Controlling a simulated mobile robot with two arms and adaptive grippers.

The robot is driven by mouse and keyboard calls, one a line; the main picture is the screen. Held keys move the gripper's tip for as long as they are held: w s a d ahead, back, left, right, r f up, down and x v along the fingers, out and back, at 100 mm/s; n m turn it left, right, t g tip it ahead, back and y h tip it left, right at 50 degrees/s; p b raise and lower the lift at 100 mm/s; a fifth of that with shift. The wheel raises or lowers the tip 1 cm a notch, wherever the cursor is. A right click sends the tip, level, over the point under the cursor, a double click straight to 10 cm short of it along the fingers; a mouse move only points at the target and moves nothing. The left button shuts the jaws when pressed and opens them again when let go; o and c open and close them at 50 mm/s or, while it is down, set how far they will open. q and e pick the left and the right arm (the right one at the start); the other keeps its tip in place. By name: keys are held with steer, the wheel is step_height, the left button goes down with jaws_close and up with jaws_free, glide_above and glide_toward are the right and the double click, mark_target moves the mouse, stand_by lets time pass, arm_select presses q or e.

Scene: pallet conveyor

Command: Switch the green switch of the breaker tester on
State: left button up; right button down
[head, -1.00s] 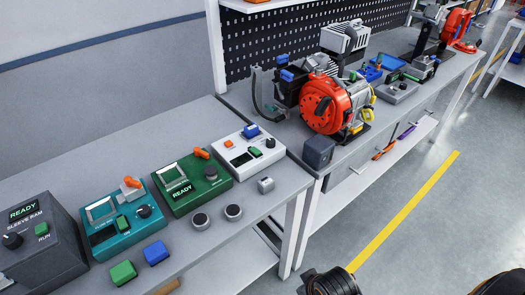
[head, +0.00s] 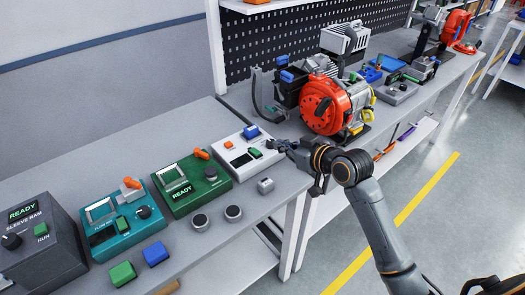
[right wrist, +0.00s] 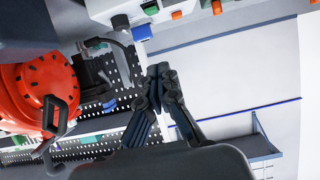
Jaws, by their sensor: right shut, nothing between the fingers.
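A white box (head: 240,168) on the bench has a green switch (head: 255,153), a blue part (head: 251,132), an orange part (head: 228,145) and a dark knob. I cannot read a name on it. My right gripper (head: 277,146) is at its right end, by the knob, shut and empty; whether it touches the box is unclear. In the right wrist view the gripper (right wrist: 158,72) has its fingertips together, and the green switch (right wrist: 150,7) shows at the top edge. My left gripper is out of view.
A green box (head: 205,196) reading READY and a dark box (head: 50,262) reading SLEEVE RAM stand to the left. Round grey buttons, a grey cube (head: 265,185) and green and blue blocks (head: 156,254) lie in front. A red machine (head: 322,105) stands behind.

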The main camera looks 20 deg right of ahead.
steer(key=shift+f, duration=0.1)
steer(key=p, duration=0.2)
glide_above(262, 160)
steer(key=f, duration=0.3)
steer(key=shift+w+f, duration=0.2)
steer(key=shift+f, duration=0.1)
step_height(262, 160, down, 3)
steer(key=shift+r, duration=0.2)
steer(key=shift+s+f, duration=0.25)
steer(key=shift+f, duration=0.6)
